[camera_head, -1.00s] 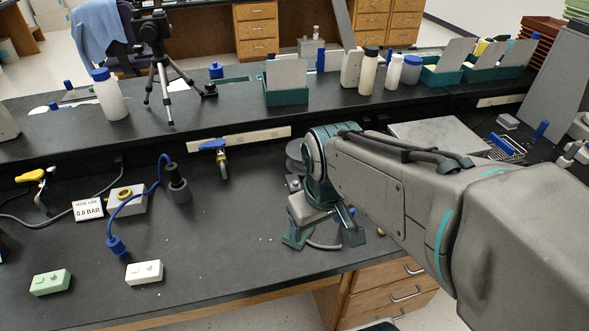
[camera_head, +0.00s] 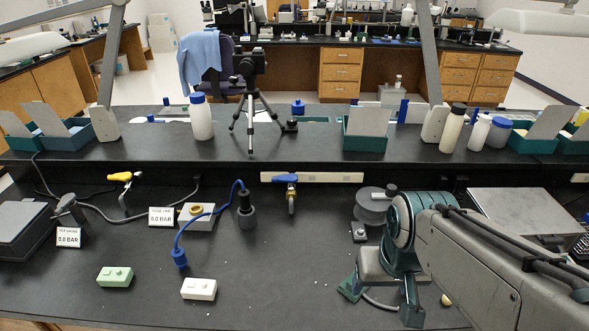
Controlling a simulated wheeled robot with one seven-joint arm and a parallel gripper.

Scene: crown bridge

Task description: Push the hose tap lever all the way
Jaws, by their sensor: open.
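Two lever taps are fixed at the back of the lower bench. One has a blue lever (camera_head: 287,178) over a brass body, in the middle. The other has a yellow lever (camera_head: 121,177) and stands at the left. The frames do not mark clearly which is the hose tap. A sign (camera_head: 161,217) reads 0.0 BAR and stands beside a grey block with a brass ring (camera_head: 198,214). My gripper (camera_head: 381,300) is open, pointing down low over the bench, to the right of and nearer than both taps. It touches neither lever.
A blue hose (camera_head: 207,217) curves near a dark upright fitting (camera_head: 246,210). Green (camera_head: 115,276) and white (camera_head: 199,289) blocks lie in front. A second sign (camera_head: 69,237) and a grey box (camera_head: 22,228) are at left. A raised shelf (camera_head: 310,150) runs behind.

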